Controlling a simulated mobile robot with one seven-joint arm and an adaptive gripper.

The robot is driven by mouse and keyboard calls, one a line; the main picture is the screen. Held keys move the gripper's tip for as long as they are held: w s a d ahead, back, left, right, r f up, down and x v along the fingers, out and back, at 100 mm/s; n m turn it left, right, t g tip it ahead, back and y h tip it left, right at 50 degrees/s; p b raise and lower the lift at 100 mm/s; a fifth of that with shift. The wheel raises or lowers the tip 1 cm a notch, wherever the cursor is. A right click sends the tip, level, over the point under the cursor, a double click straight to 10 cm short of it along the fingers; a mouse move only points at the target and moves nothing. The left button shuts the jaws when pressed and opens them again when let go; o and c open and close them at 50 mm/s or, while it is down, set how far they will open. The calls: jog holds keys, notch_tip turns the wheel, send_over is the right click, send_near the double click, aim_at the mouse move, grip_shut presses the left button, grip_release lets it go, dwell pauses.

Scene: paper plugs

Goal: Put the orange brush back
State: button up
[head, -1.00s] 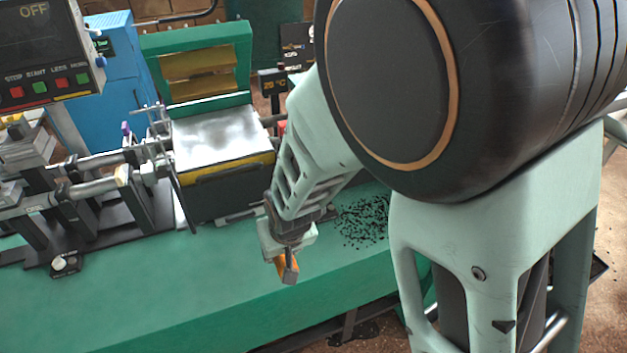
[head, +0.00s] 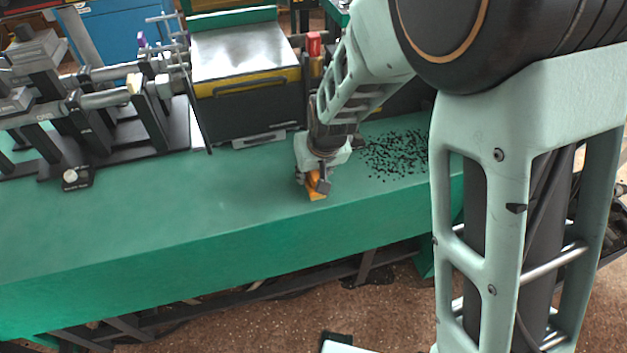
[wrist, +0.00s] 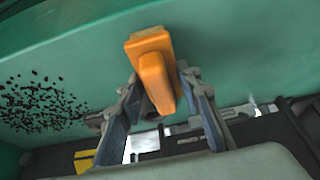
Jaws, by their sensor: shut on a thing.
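The orange brush (wrist: 156,72) is between the two fingers of my gripper (wrist: 160,95) in the wrist view. My gripper is shut on its handle. In the head view the brush (head: 316,195) shows as a small orange piece below my gripper (head: 319,184), over the front part of the green bench top. I cannot tell whether the brush touches the bench. Part of the brush is hidden by the fingers.
The green bench (head: 180,210) has free room at the front left. Black scraps (head: 395,155) lie scattered right of my gripper. A machine with a metal plate (head: 243,52) stands behind, and rod fixtures (head: 105,98) stand at the left.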

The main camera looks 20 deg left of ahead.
jog(key=shift+f, duration=0.6)
jog(key=shift+f+b, duration=0.25)
jog(key=shift+b, duration=0.05)
jog(key=o, duration=1.1)
jog(key=shift+r, duration=0.1)
jog(key=shift+r+p, duration=0.3)
jog(key=shift+r, duration=0.15)
jog(key=p+v, duration=0.2)
jog(key=v, duration=0.9)
jog(key=shift+s+d+r, duration=0.15)
jog(key=shift+s, duration=0.05)
